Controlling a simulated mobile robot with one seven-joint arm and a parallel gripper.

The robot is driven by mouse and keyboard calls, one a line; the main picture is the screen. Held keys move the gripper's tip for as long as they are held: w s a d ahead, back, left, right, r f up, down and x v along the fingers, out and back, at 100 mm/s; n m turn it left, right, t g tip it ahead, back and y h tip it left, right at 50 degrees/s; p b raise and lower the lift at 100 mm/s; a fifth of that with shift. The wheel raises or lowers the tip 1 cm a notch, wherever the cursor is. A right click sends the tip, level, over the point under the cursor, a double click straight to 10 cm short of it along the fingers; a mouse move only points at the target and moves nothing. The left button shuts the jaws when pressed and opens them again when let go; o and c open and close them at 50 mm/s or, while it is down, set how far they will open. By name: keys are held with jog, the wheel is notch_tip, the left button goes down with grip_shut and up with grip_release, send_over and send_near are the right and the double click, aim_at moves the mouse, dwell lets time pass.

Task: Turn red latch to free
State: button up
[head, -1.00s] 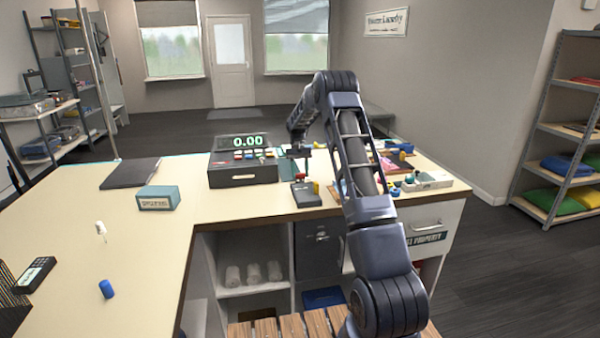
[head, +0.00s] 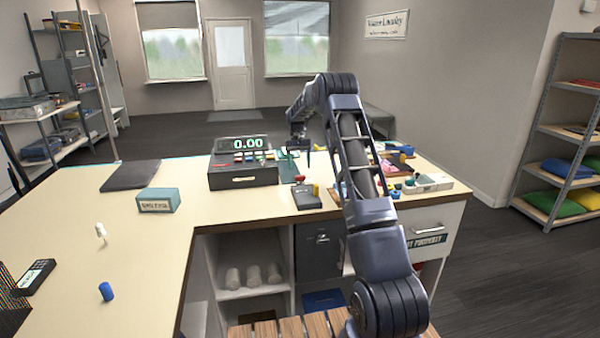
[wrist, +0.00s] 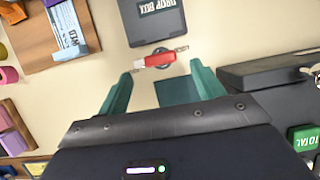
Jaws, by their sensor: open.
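The red latch (wrist: 158,61) is a small red bar on a round grey base, lying roughly crosswise in the wrist view. It sits at the edge of the dark grey drop box (wrist: 157,22). In the head view the red latch (head: 299,178) shows as a small red spot behind the drop box (head: 307,198). My gripper (wrist: 160,72) is open, with its green fingers apart on either side of the latch in the picture and nothing between them. In the head view my gripper (head: 299,150) hangs above the counter, apart from the latch.
A dark cash register (head: 243,170) reading 0.00 stands left of the latch. A teal pad (wrist: 178,91) lies beside the latch. A wooden tray (wrist: 50,38) and small coloured items are nearby. The cream counter (head: 120,215) is mostly clear toward the left.

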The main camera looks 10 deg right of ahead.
jog(key=v, duration=0.6)
